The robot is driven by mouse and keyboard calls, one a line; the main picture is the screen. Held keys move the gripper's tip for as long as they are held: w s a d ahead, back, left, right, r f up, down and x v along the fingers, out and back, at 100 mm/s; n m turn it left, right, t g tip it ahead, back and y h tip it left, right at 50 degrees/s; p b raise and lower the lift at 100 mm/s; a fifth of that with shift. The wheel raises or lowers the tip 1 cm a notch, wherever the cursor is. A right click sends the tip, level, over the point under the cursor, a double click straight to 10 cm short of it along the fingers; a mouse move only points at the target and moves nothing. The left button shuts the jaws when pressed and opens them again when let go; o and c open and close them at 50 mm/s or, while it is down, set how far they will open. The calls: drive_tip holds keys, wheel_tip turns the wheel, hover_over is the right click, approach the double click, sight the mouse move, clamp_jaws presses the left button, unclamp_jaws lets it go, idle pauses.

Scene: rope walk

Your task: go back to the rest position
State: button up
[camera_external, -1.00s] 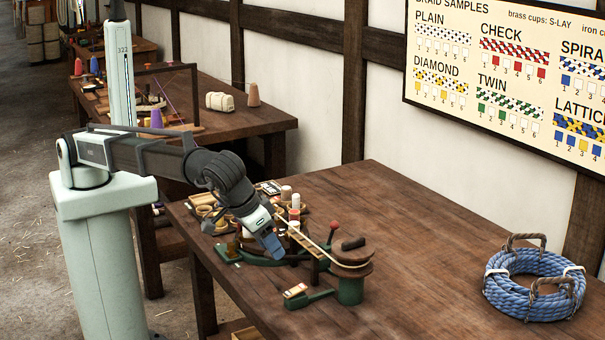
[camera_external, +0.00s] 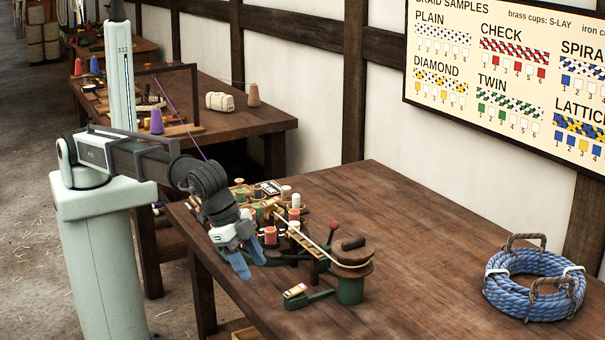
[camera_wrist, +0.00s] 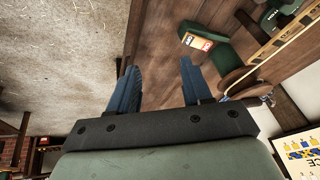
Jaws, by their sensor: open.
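My gripper (camera_external: 240,264) hangs at the front left edge of the near table, beside the green braiding stand. Its two blue fingers point down, apart, with nothing between them. In the wrist view my gripper (camera_wrist: 158,82) shows both fingers spread, with the table edge and floor beyond. The braiding stand (camera_external: 350,288) has a wooden drum with a pale rope running from it to the bobbins. Several bobbins (camera_external: 270,235) in red, white and tan sit in the stand's cups behind my gripper. My wrist hides part of the stand.
A coil of blue rope (camera_external: 530,285) lies at the right of the near table (camera_external: 430,240). The table's middle is clear. A second table (camera_external: 262,118) with a purple cone (camera_external: 156,122) stands behind my arm. A sample board (camera_external: 510,80) hangs on the wall.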

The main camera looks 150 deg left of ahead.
drive_tip(key=s+d+f+m+g+h, duration=0.1)
drive_tip(key=s+d+f, duration=0.3)
drive_tip(key=s+f, duration=0.55)
drive_tip(key=s+d+f+m+g+h, duration=0.15)
drive_tip(key=s+d+f, duration=0.25)
drive_tip(key=s+f, duration=0.55)
drive_tip(key=s+d+f+m+h, duration=0.15)
drive_tip(key=s+d+f, duration=0.35)
drive_tip(key=f, duration=0.8)
drive_tip(key=s+d+f+g, duration=0.2)
drive_tip(key=s+f, duration=0.4)
drive_tip(key=s, duration=0.7)
drive_tip(key=s+d+f+m+g, duration=0.1)
drive_tip(key=s+d+f+g, duration=0.2)
drive_tip(key=s+f, duration=0.4)
drive_tip(key=s+d+f+g, duration=0.2)
drive_tip(key=s+f, duration=0.4)
drive_tip(key=s, duration=1.3)
drive_tip(key=shift+s+d+f+m, duration=0.25)
drive_tip(key=shift+s+d+m, duration=0.05)
drive_tip(key=shift+d, duration=0.2)
